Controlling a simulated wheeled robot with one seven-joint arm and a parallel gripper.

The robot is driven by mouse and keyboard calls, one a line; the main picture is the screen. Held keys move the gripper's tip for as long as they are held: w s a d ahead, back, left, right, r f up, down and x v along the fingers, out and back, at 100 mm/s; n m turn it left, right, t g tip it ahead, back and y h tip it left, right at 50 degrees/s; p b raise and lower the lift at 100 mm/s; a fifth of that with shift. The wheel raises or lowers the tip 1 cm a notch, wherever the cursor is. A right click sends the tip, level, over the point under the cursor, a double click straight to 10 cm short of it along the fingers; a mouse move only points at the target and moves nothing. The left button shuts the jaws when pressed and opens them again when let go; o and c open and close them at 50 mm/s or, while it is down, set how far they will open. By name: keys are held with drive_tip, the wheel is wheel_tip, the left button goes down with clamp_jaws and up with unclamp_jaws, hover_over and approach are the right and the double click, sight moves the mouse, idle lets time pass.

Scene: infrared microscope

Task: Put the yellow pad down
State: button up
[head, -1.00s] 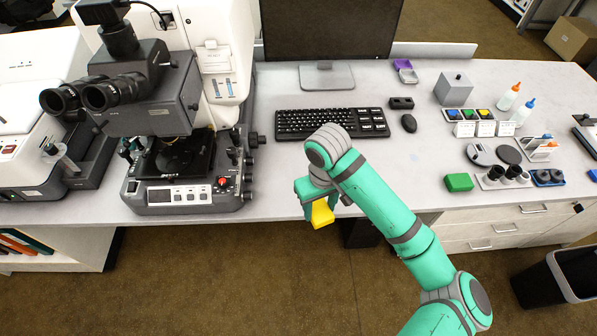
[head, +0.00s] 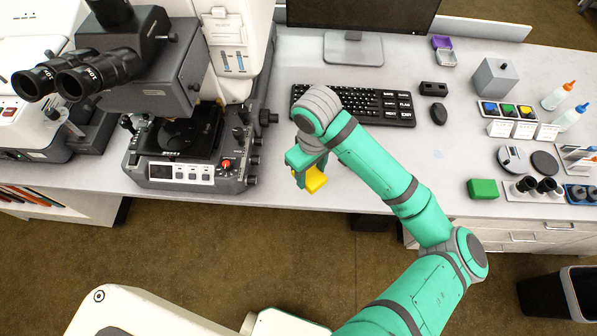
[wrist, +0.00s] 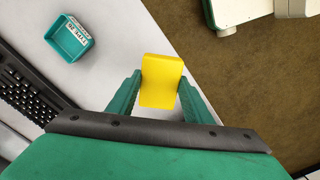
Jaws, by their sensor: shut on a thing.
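The yellow pad (head: 316,181) is in my gripper (head: 303,177), over the front edge of the desk (head: 270,180), between the microscope and the green block. In the wrist view the pad (wrist: 161,82) shows as a plain yellow block between the two teal fingers (wrist: 160,92), which are shut on it. In that view the pad overlaps the desk edge, with floor beyond it; its height above the desk is hard to tell.
A small labelled teal tray (wrist: 68,40) lies on the desk in the wrist view, near the keyboard (wrist: 28,88). The microscope (head: 180,135) stands left of my gripper; a green block (head: 482,189) lies to the right.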

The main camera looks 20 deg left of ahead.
drive_tip(key=a+f, duration=0.1)
drive_tip(key=w+a+f, duration=0.1)
drive_tip(key=f, duration=0.1)
drive_tip(key=w+a+f, duration=0.1)
drive_tip(key=shift+w+a+f, duration=0.1)
drive_tip(key=shift+f, duration=0.3)
drive_tip(key=shift+w+a+f, duration=0.2)
drive_tip(key=shift+a+f, duration=0.4)
drive_tip(key=shift+w+f, duration=0.1)
drive_tip(key=shift+f, duration=1.55)
drive_tip(key=o, duration=1.1)
drive_tip(key=shift+w+f, duration=0.1)
drive_tip(key=shift+f, duration=0.05)
wheel_tip(320, 180, up, 12)
drive_tip(key=shift+r, duration=0.2)
